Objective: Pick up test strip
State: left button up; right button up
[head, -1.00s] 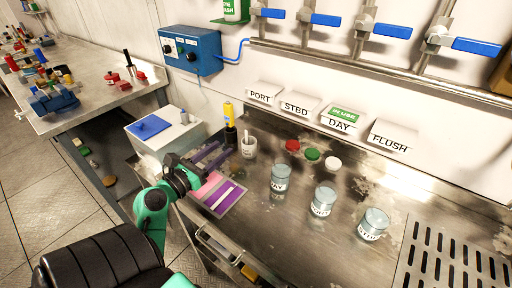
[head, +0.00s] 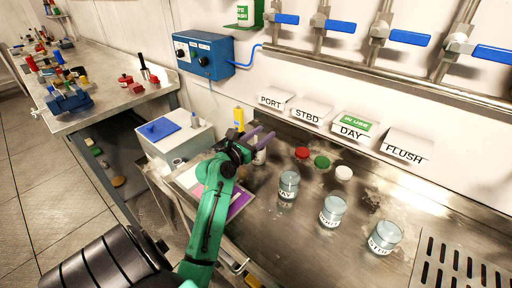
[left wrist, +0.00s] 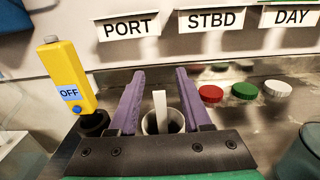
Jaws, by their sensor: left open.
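A white test strip (left wrist: 160,112) stands upright in a small light cup (left wrist: 150,125) with a dark inside, seen in the left wrist view. My left gripper (left wrist: 160,78) is open, with one purple finger on each side of the strip and no visible contact. In the head view my left gripper (head: 264,137) reaches over the cup (head: 259,157), which is mostly hidden by the fingers and wrist. My right gripper is in neither view.
A yellow meter marked OFF (left wrist: 70,75) stands just left of the cup. Red (head: 302,153), green (head: 322,162) and white (head: 344,173) caps lie to the right, with glass jars (head: 333,211) in front. A purple mat (head: 240,203) lies partly under my arm.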

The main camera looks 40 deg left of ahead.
pick_arm(q)
jog(key=shift+s, duration=0.1)
grip_shut()
